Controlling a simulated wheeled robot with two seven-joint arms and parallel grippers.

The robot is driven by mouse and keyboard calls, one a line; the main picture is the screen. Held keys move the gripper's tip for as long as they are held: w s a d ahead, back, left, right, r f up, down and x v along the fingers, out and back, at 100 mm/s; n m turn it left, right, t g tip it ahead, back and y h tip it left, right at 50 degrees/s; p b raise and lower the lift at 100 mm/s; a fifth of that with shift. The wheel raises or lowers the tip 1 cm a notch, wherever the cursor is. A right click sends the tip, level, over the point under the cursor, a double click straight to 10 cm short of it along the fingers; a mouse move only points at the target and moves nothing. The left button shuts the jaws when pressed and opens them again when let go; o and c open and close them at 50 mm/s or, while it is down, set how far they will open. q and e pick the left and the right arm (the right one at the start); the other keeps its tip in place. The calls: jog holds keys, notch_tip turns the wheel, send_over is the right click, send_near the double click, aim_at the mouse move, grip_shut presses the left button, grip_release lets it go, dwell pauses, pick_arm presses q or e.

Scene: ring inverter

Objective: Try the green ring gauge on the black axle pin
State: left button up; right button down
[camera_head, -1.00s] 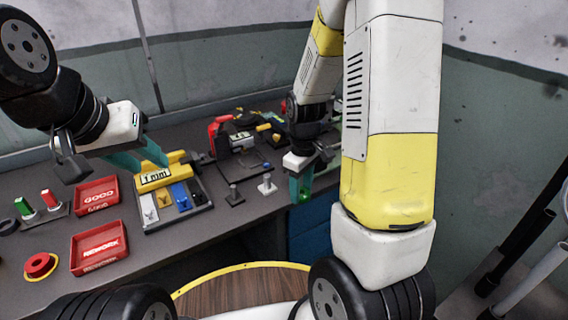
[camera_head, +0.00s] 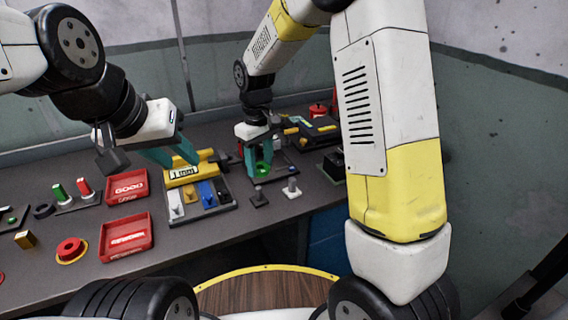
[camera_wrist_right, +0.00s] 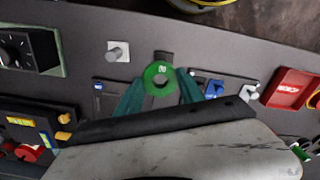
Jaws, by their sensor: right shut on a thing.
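The green ring gauge (camera_head: 264,168) is held between the teal fingers of my right gripper (camera_head: 260,166). It also shows in the right wrist view (camera_wrist_right: 150,84), face toward the camera. The black axle pin (camera_head: 258,197) stands on a square base on the table, just below the ring in the head view. In the right wrist view the ring's edge partly covers the pin's base (camera_wrist_right: 164,56). The ring appears above the pin and apart from it. My left gripper (camera_head: 173,152) has its fingers apart, near the yellow 1 mm block (camera_head: 182,172), with nothing seen between them.
A light grey pin (camera_head: 292,188) stands right of the black one. A tray of coloured pieces (camera_head: 222,187) lies to the left. Red GOOD (camera_head: 127,187) and REWORK (camera_head: 125,237) trays are further left. A dark box (camera_head: 335,163) stands at the right.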

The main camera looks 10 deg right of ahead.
aim_at(258, 187)
jog(key=shift+w+a+r, duration=0.15)
jog(key=shift+a+r, duration=0.05)
jog(key=shift+a, duration=0.35)
jog(key=shift+f, duration=0.1)
jog(key=shift+f, duration=2.65)
jog(key=shift+f, duration=1.1)
dwell(0.7)
jog(key=shift+r, duration=3.35)
